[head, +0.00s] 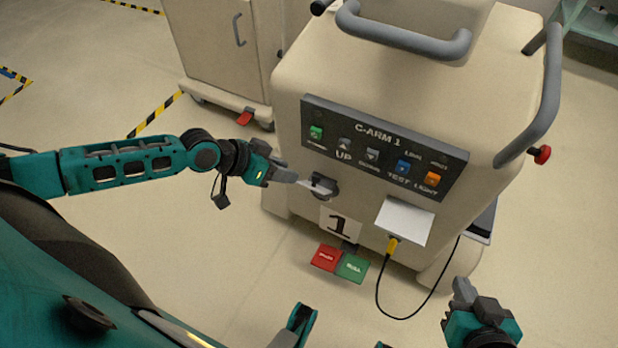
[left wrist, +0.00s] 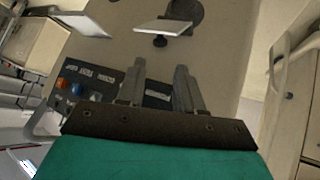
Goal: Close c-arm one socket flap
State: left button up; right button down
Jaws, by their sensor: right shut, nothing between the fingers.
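The C-arm 1 cart (head: 290,110) is a beige cabinet with a dark button panel (head: 385,148). Below the panel's left end is a dark round socket (head: 331,187) with a small pale flap (head: 321,188) sticking out, apparently open. In the left wrist view that flap (left wrist: 163,27) stands out beside the dark round fitting (left wrist: 187,12). My left gripper (head: 300,181) is just left of the flap; in the wrist view its fingers (left wrist: 160,66) are apart with nothing between them. Whether they touch the flap I cannot tell. My right gripper (head: 463,290) is shut and empty at lower right, away from the socket.
A second white plate (head: 404,222) sticks out further right, above a yellow plug (head: 392,246) with a black cable (head: 380,300). Red (head: 326,258) and green (head: 352,267) pedals lie below the cart front. Another beige cart (head: 215,50) stands behind left.

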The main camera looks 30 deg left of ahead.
aim_at(313, 178)
pick_arm(q)
jog(key=b+x, duration=0.2)
jog(key=x, duration=0.6)
jog(key=shift+w+d+f, duration=0.15)
jog(key=shift+w+f, duration=0.05)
jog(key=shift+f, duration=0.1)
grip_shut()
